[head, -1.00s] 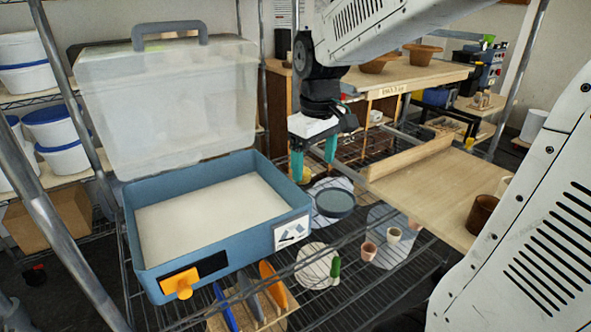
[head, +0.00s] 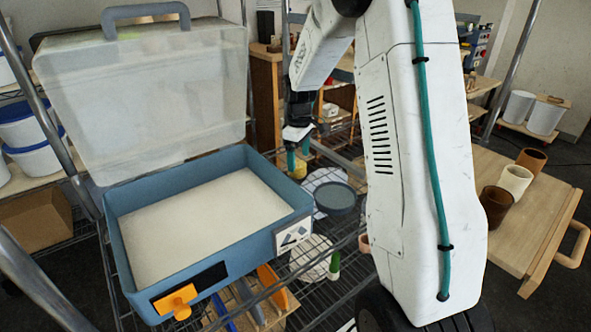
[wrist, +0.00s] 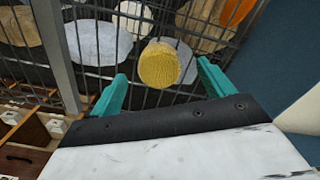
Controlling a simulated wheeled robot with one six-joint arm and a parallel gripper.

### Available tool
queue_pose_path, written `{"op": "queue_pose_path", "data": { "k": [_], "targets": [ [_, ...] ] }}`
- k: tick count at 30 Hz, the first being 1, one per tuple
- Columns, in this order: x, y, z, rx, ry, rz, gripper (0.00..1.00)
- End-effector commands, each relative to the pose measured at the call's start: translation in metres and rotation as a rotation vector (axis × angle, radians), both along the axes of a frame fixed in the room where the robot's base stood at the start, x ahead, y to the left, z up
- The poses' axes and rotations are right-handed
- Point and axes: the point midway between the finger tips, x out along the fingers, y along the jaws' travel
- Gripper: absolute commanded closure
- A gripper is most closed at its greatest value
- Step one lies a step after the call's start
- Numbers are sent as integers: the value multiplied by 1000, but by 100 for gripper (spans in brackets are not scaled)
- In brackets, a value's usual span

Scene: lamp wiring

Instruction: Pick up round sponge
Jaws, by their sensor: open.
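The round sponge is yellow. In the head view the sponge (head: 298,171) is small, behind the blue box's right back corner and partly hidden. In the wrist view the sponge (wrist: 159,64) shows whole, lying over a wire rack, with its face toward the camera. My gripper (head: 298,154) points down just above the sponge in the head view. In the wrist view my gripper (wrist: 162,71) is open, with one teal finger on each side of the sponge in the picture. Nothing is held. I cannot tell the exact gap to the sponge.
A blue box (head: 112,222) with a raised clear lid (head: 140,100) stands left of the sponge. A dark round dish (head: 336,198) is in front of it. A wire shelf (head: 320,262) lies below. A wooden board (head: 535,215) with several cups is at right.

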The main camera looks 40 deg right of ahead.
Motion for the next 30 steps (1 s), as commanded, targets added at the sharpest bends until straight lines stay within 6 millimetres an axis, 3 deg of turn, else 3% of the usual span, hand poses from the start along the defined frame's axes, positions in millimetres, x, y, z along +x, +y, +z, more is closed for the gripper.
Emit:
{"op": "queue_pose_path", "data": {
  "k": [7,15,16,21,30],
  "targets": [
    [5,0,-37,2,3,1,19],
    [6,1,-44,0,0,3,19],
    [6,1,-44,0,0,3,22],
    [6,2,-44,0,0,3,67],
    [6,2,-43,0,0,4,70]
  ]
}}
